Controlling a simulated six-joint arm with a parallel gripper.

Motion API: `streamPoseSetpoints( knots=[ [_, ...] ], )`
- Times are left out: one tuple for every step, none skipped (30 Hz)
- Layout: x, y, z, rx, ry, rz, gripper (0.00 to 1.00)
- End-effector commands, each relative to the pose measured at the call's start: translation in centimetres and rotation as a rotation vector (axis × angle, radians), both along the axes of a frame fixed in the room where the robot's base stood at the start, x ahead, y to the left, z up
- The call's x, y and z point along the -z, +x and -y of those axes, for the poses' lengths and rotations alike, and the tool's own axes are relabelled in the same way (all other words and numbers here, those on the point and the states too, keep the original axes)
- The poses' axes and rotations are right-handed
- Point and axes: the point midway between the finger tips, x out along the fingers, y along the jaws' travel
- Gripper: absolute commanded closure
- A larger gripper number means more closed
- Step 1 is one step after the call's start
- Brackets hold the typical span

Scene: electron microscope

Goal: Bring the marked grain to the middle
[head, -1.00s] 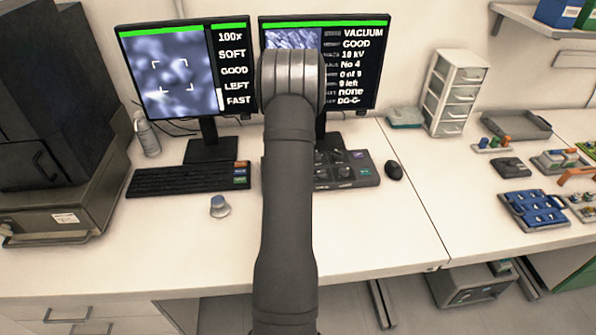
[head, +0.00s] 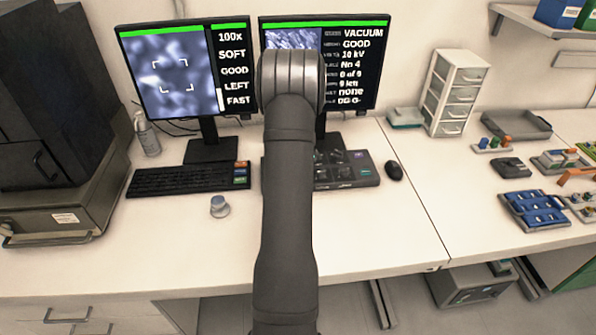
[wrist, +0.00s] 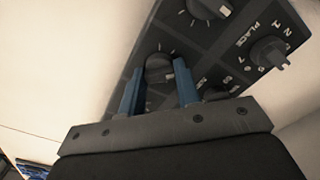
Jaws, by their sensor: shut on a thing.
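The left screen (head: 177,72) shows a blurred grey specimen picture with white corner brackets around its middle. Beside it stand the words 100x, SOFT, GOOD, LEFT and FAST. No separate grain mark can be made out. In the wrist view my gripper (wrist: 160,92) has its two blue fingers on either side of a dark round knob (wrist: 160,70) and is shut on it. The knob sits on the control panel (wrist: 215,60); the panel also shows in the head view (head: 345,172). In the head view my arm hides the gripper and the panel's left part.
More knobs show near the gripper, one marked PLACE (wrist: 268,52). The right screen (head: 360,65) reads VACUUM GOOD, 10 kV, No 4. A keyboard (head: 185,179), a small grey-blue knob-like piece (head: 219,206) and a mouse (head: 394,172) lie on the desk.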

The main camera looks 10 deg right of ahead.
Motion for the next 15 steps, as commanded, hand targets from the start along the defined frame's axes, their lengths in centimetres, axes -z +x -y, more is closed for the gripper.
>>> streamPoseSetpoints(
  knots=[
    [-0.10, 0.10, 0.01, 0.000, -0.001, 0.004, 0.93],
    [-0.10, 0.10, 0.01, 0.000, -0.001, 0.004, 0.93],
    [-0.10, 0.10, 0.01, 0.000, -0.001, 0.004, 0.93],
    [-0.10, 0.10, 0.01, 0.000, -0.001, 0.004, 0.93],
    [-0.11, 0.11, 0.01, 0.000, -0.001, 0.004, 0.93],
    [-0.11, 0.11, 0.01, 0.000, -0.001, 0.004, 0.93],
    [-0.11, 0.11, 0.01, 0.000, -0.001, 0.004, 0.93],
    [-0.11, 0.11, 0.01, 0.001, -0.001, 0.004, 0.66],
    [-0.10, 0.11, 0.01, 0.001, -0.001, 0.004, 0.58],
    [-0.10, 0.09, 0.01, 0.001, 0.000, 0.003, 0.52],
    [-0.09, 0.09, 0.01, 0.001, 0.000, 0.003, 0.48],
    [-0.08, 0.08, 0.01, 0.001, 0.000, 0.003, 0.48],
    [-0.07, 0.07, 0.00, 0.001, -0.001, 0.002, 0.48],
    [-0.06, 0.06, 0.01, 0.001, -0.001, 0.002, 0.48],
    [-0.06, 0.06, 0.00, 0.001, 0.000, 0.001, 0.48]
  ],
)
